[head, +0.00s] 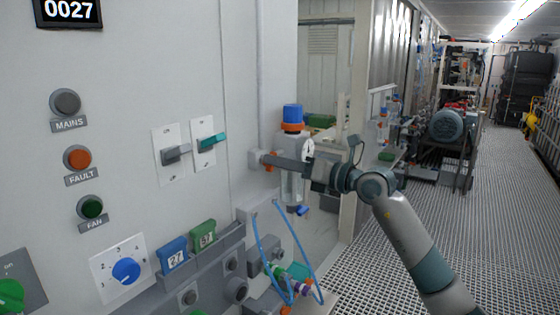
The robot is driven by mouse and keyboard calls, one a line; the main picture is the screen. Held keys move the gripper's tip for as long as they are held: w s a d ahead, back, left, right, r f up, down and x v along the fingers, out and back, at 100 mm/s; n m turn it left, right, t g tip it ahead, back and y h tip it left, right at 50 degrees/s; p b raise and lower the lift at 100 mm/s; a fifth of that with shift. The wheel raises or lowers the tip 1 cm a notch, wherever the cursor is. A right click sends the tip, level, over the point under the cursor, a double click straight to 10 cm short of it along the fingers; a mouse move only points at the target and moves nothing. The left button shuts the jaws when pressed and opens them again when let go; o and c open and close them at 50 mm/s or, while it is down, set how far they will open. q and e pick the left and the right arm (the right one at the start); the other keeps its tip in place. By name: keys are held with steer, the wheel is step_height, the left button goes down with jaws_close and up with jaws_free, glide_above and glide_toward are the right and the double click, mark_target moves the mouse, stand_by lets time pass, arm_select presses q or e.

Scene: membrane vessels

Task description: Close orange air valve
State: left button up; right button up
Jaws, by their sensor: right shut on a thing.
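My left gripper is not in view.
The cabinet front (130,40) on the left carries buttons, switches and a blue dial (126,271). Blue tubes (262,250) loop below the valve to small fittings. A grated walkway (440,230) runs clear to the right, past a motor (450,126).

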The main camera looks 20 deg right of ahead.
steer(key=shift+d+f+m+p, duration=0.1)
steer(key=shift+m+p, duration=2.35)
steer(key=shift+m, duration=0.7)
steer(key=shift+d+f+m+p, duration=0.1)
steer(key=shift+m+p, duration=2.3)
steer(key=shift+m, duration=0.75)
steer(key=o, duration=0.7)
